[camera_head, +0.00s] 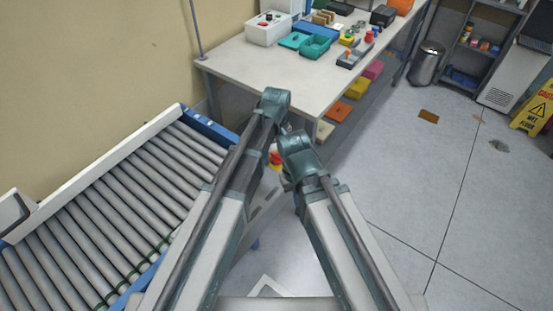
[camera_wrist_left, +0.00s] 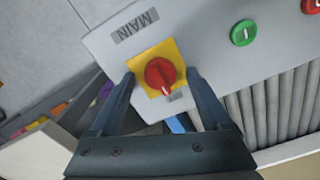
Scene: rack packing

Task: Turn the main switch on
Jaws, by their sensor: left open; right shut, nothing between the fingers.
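The main switch (camera_wrist_left: 160,74) is a red rotary knob on a yellow plate, on a grey panel (camera_wrist_left: 210,25) lettered MAIN. In the head view the red and yellow switch (camera_head: 275,160) shows between my arms. My left gripper (camera_head: 275,98) is above it there, its fingers hidden. My right gripper (camera_head: 290,178) is shut and empty close beside the switch.
A green button (camera_wrist_left: 243,33) and a red button (camera_wrist_left: 311,5) sit on the same panel. A roller conveyor (camera_head: 110,205) fills the left. A workbench (camera_head: 235,66) with bins and parts stands behind. Open floor (camera_head: 400,180) lies to the right.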

